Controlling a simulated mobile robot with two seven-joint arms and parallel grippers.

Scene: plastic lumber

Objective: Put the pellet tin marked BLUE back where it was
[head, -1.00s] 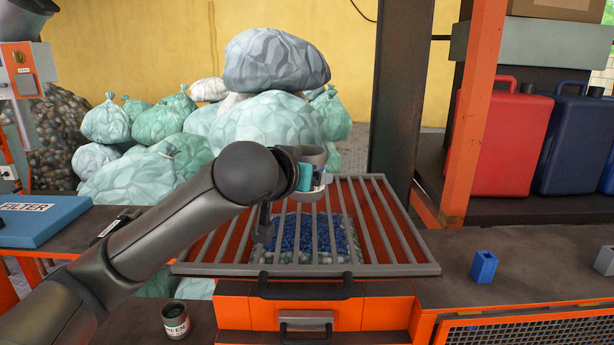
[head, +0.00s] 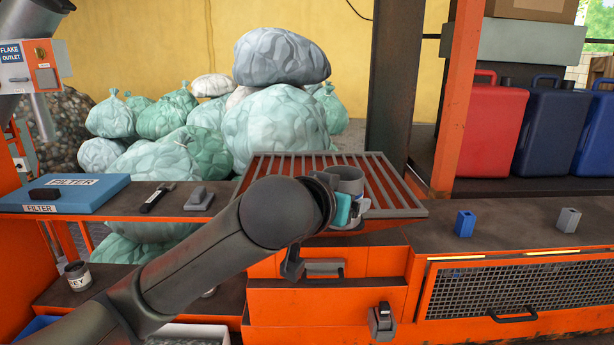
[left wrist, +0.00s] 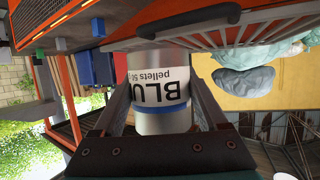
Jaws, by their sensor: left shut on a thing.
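The tin marked BLUE (head: 347,178) is a grey cylinder with its rim upward, in front of the grate. In the left wrist view, which is upside down, its white label (left wrist: 162,90) shows "BLU" and "pellets" above a blue band. My left gripper (head: 352,207) is shut on the tin, with a finger on each side of it in the left wrist view (left wrist: 160,112). Its contents cannot be seen. Another tin (head: 77,276), its label ending in "EY", stands on the lower left shelf. A partly hidden round thing (head: 209,292) shows behind my arm. My right gripper is not in view.
The barred grate (head: 270,170) lies behind the tin, above an orange drawer unit (head: 370,262). A blue FILTER panel (head: 70,190) and small tools lie on the left bench. Blue (head: 465,223) and grey (head: 568,220) blocks stand on the right bench, mostly clear.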

